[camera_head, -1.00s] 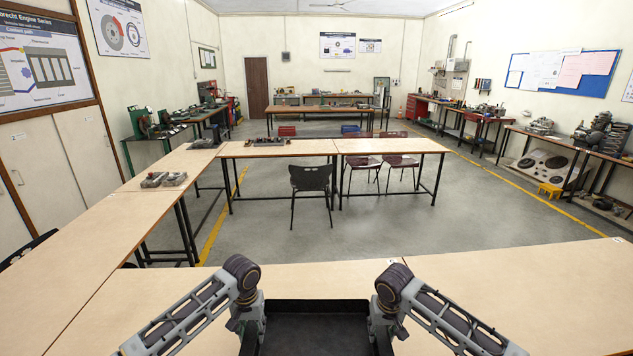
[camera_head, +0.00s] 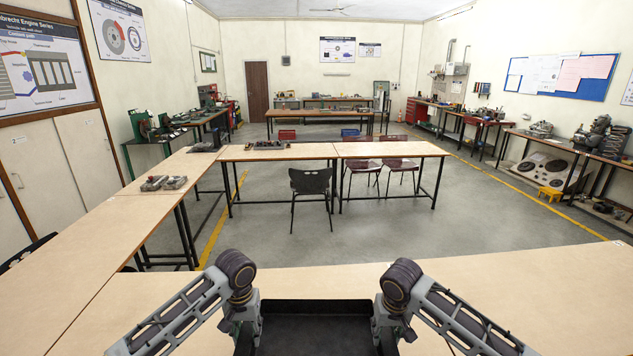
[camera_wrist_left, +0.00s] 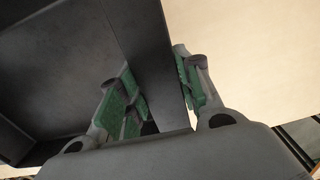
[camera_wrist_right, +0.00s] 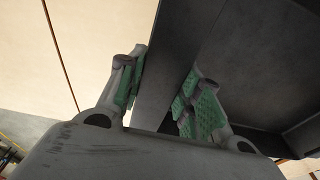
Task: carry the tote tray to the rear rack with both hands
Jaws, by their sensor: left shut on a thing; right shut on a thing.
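The tote tray (camera_head: 315,332) is a dark grey, open box at the bottom middle of the head view. It looks empty where it shows, and its near part is cut off by the picture edge. My left gripper (camera_wrist_left: 153,84) is shut on the tray's left side wall, with green finger pads on both sides of it. My right gripper (camera_wrist_right: 160,82) is shut on the right side wall in the same way. In the head view my wrists mostly hide the fingers.
A light wooden bench (camera_head: 520,285) spreads beneath and beyond the tray, and another bench (camera_head: 70,245) runs along the left. Farther off stand a table (camera_head: 390,149) and a black chair (camera_head: 311,185). Open grey floor (camera_head: 400,235) lies between.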

